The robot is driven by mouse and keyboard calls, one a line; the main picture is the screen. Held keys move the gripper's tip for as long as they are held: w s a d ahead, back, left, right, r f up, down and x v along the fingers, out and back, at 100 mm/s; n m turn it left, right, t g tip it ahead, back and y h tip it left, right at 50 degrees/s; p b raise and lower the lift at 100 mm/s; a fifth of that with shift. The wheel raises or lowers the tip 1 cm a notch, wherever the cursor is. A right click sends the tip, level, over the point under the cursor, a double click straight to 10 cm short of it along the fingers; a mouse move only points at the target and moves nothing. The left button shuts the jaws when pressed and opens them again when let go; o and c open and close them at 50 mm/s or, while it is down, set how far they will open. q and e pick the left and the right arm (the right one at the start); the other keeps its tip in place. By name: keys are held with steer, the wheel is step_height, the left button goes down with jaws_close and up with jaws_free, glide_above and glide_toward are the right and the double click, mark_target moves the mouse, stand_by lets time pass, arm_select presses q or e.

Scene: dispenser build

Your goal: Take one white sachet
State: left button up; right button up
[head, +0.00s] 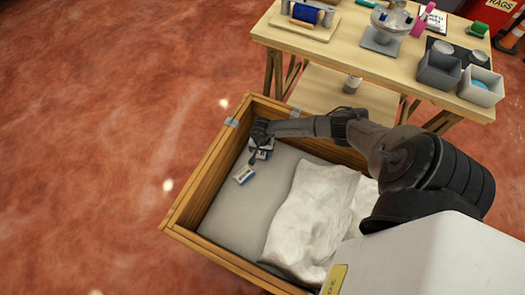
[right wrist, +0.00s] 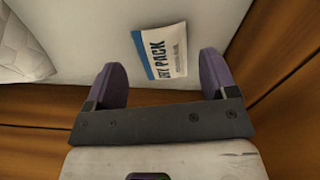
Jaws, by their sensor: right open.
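A white sachet (head: 244,175) with a blue band lies flat on the grey bed of the wooden crate, towards its far left part. In the right wrist view the sachet (right wrist: 160,52) shows printed letters ending in "PACK" and lies ahead of the fingers, within the gap between them. My right gripper (head: 259,152) reaches into the crate's far left corner, just beyond the sachet. Its purple fingers (right wrist: 161,68) are open and empty. Its height above the bed is hard to tell. My left gripper is not in view.
The crate's wooden walls (head: 204,170) stand close around the gripper. A crumpled white bag or cloth (head: 312,215) covers the crate's right part. Open red floor lies left.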

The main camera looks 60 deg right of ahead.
mark_target(262, 154)
step_height(262, 154, down, 4)
steer(key=shift+f+b, duration=0.1)
steer(key=shift+b, duration=1.15)
steer(key=shift+c, duration=0.3)
steer(key=c, duration=0.9)
steer(key=shift+c, duration=0.2)
steer(key=shift+r, duration=0.2)
